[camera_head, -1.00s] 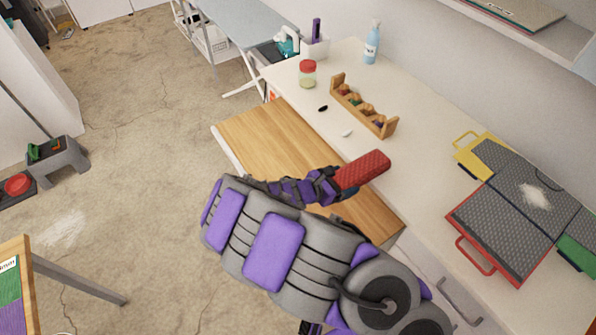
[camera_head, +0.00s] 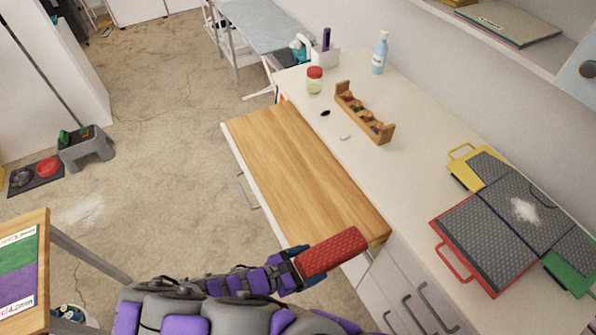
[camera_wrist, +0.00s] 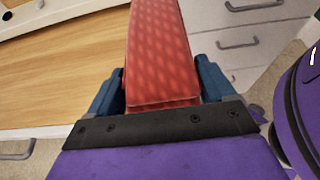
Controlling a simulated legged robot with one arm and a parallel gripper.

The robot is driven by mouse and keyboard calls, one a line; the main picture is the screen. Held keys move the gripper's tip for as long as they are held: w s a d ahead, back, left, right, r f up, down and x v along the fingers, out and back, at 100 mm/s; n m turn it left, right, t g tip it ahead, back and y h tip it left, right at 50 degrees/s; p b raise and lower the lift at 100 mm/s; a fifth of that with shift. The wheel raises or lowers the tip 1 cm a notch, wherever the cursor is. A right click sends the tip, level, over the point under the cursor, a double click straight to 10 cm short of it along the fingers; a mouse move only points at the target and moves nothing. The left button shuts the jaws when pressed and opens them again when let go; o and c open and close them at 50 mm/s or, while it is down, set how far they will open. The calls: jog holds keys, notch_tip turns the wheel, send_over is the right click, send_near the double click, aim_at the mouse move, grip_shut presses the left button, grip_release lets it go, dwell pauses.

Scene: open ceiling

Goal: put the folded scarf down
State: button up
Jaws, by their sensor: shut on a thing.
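The folded scarf (camera_head: 332,251) is a red patterned bundle, long and narrow. My gripper (camera_head: 290,266) is shut on one end of it. The scarf is held over the near right end of the wooden board (camera_head: 283,150), and I cannot tell whether it touches the board. In the wrist view the scarf (camera_wrist: 160,50) points away between two blue fingers (camera_wrist: 164,88), with the wooden surface (camera_wrist: 75,75) at left and white drawers at right.
The white counter (camera_head: 400,165) holds a wooden rack (camera_head: 362,112), a red-lidded jar (camera_head: 314,80), a blue bottle (camera_head: 380,52) and grey panels with coloured handles (camera_head: 485,240). A small grey step stool (camera_head: 86,150) stands on the floor. Most of the wooden board is bare.

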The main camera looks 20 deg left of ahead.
jog(key=shift+s, duration=0.45)
jog(key=shift+a+f, duration=0.1)
jog(key=shift+a, duration=0.15)
jog(key=w+a, duration=0.1)
jog(key=w, duration=0.1)
jog(key=w+a+f+b, duration=0.1)
jog(key=a, duration=0.1)
jog(key=shift+w+a, duration=0.3)
jog(key=shift+w, duration=0.05)
jog(key=b, duration=0.2)
send_over(298, 226)
jog(key=s+d, duration=0.2)
jog(key=shift+f, duration=0.2)
jog(key=shift+w+a+f, duration=0.15)
jog(key=shift+w+a, duration=0.65)
jog(key=shift+a, duration=0.3)
jog(key=f+b, duration=0.1)
jog(key=f, duration=0.2)
jog(key=shift+w+f, duration=0.15)
jog(key=shift+w, duration=0.05)
jog(key=shift+d+f, duration=0.1)
jog(key=shift+f, duration=0.05)
jog(key=shift+d, duration=0.3)
jog(key=o, duration=0.8)
jog(key=shift+a, duration=0.15)
jog(key=shift+o, duration=1.4)
jog(key=shift+a, duration=0.3)
jog(key=shift+d, duration=0.1)
